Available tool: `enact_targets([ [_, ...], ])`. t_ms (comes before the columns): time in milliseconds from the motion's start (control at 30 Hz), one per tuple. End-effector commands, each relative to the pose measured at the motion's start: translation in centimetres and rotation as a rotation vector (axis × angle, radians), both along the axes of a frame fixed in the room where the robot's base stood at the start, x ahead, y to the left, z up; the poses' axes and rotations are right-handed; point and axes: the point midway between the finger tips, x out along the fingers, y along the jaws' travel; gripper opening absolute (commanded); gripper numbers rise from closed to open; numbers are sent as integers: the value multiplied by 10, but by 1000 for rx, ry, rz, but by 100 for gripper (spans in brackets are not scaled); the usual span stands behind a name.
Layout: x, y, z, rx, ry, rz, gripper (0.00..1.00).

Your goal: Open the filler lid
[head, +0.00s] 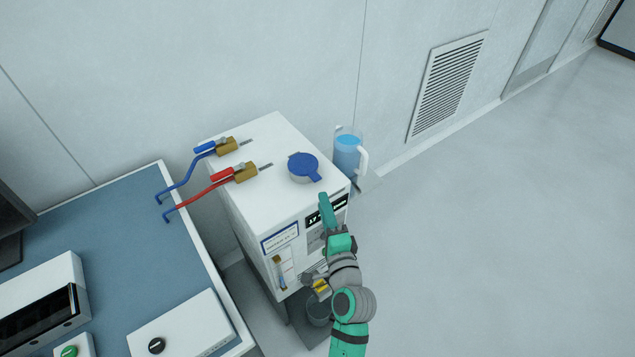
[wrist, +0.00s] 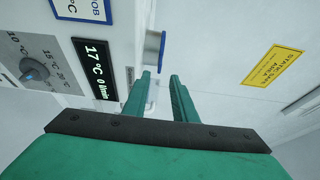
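The filler lid (head: 303,165) is a round blue cap with a small tab, on a short pale neck on top of the white box unit (head: 272,135). It looks shut. My gripper (head: 325,200) is by the front upper edge of the unit, in front of the lid and apart from it. In the wrist view the green fingers (wrist: 161,75) are spread with a gap and hold nothing. The blue lid (wrist: 162,46) shows edge-on just beyond the fingertips.
A clear jug of blue liquid (head: 347,150) stands at the unit's right back side. Blue and red valves (head: 228,146) with hoses sit at the left of the top. A blue-topped bench (head: 110,245) is at left. The floor at right is clear.

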Motion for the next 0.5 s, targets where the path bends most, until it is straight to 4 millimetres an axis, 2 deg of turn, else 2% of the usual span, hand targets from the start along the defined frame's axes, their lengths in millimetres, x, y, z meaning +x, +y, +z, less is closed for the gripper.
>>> enact_targets([
  [300, 54, 13, 1, -3, -2, 0, 25],
  [500, 77, 18, 0, -3, -1, -1, 25],
])
